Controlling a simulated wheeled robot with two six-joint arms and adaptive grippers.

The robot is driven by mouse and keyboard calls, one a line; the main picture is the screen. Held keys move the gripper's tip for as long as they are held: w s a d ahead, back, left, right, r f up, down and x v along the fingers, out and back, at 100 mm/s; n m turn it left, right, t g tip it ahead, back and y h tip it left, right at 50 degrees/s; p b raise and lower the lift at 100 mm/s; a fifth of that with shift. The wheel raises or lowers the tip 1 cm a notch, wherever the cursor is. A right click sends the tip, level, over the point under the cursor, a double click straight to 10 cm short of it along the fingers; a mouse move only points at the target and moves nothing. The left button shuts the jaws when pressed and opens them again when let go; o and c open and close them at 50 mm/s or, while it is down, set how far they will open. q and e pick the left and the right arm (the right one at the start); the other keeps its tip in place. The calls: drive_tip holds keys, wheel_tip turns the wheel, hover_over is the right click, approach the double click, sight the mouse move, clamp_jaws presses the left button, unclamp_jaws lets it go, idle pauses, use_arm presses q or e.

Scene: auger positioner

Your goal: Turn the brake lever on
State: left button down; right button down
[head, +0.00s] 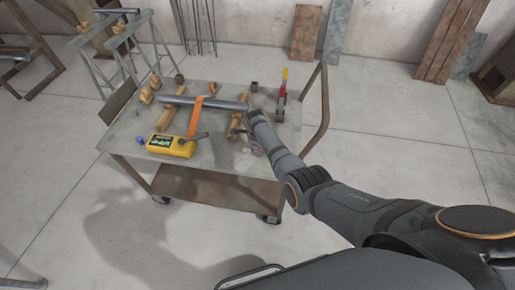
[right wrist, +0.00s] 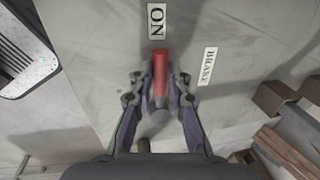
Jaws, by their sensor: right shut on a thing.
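The red brake lever (right wrist: 160,70) is in the right wrist view, between the two fingers of my right gripper (right wrist: 160,84). The fingers are shut on its handle, and its red tip sticks out past them toward the white "ON" label (right wrist: 156,21). A second label reading "BRAKE" (right wrist: 208,66) lies to the right of the lever. In the head view my right gripper (head: 251,146) is low over the right part of the cart top, mostly behind my own arm. I cannot make out the brake lever there. My left gripper is not in view.
The metal cart (head: 215,165) holds a yellow box (head: 171,146), a grey pipe (head: 205,104) with an orange strap, wooden blocks (head: 166,117) and an upright red-and-yellow handled tool (head: 283,84). A curved rail (head: 322,105) edges its right side. Floor to the right is clear.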

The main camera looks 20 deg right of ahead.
drive_tip(key=c, duration=1.3)
unclamp_jaws()
drive_tip(key=shift+w, duration=0.1)
wheel_tip(320, 180, up, 12)
drive_tip(key=s+a, duration=0.1)
drive_tip(key=s, duration=0.1)
drive_tip(key=shift+f, duration=0.1)
